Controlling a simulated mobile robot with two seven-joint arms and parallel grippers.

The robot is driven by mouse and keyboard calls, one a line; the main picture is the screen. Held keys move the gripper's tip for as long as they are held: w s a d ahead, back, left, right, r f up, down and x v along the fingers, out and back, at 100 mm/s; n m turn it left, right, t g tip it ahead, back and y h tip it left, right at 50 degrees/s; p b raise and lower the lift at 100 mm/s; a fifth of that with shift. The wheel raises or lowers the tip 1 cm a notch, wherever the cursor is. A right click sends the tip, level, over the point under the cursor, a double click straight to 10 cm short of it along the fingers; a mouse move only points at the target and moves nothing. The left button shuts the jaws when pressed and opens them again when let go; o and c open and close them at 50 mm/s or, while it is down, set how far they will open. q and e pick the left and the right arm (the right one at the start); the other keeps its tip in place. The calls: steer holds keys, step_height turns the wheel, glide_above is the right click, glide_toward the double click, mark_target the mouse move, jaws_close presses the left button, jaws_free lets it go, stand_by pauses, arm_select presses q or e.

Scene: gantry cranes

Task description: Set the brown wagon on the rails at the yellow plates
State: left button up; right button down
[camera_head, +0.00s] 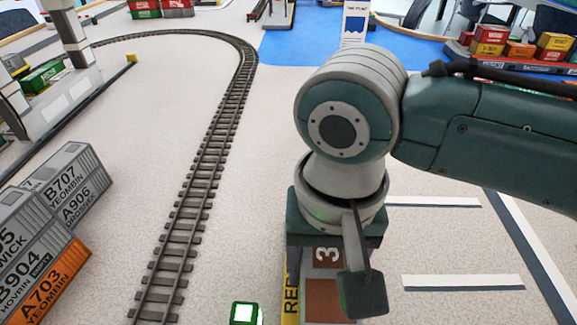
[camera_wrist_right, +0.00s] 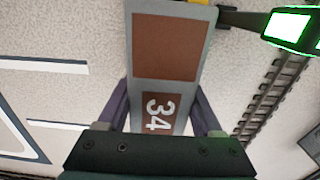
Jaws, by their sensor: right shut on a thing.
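The brown wagon (camera_head: 323,298) shows as a long grey top with brown panels and a white number, partly covered by my right arm. It also shows in the right wrist view (camera_wrist_right: 170,45), marked 34. My right gripper (camera_wrist_right: 161,112) has a finger on each side of it and is shut on it. In the head view my right gripper (camera_head: 336,225) is over the wagon's far end, its fingertips hidden. The rails (camera_head: 203,175) run to the left of the wagon, and the wagon is apart from them. I cannot make out yellow plates on the rails. My left gripper is not in view.
A small box with a lit green-edged top (camera_head: 244,313) stands between rails and wagon. Grey containers (camera_head: 75,185) and an orange container (camera_head: 55,280) are stacked at the left. A yellow strip with black letters (camera_head: 291,290) shows beside the wagon. Pale ground lies around the rails.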

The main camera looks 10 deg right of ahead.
mark_target(326, 250)
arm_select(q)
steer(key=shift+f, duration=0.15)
arm_select(e)
steer(key=shift+f, duration=0.35)
steer(key=shift+f, duration=0.1)
steer(key=shift+c, duration=0.2)
jaws_free()
step_height(326, 250, up, 11)
steer(key=p, duration=0.4)
steer(key=shift+r, duration=0.65)
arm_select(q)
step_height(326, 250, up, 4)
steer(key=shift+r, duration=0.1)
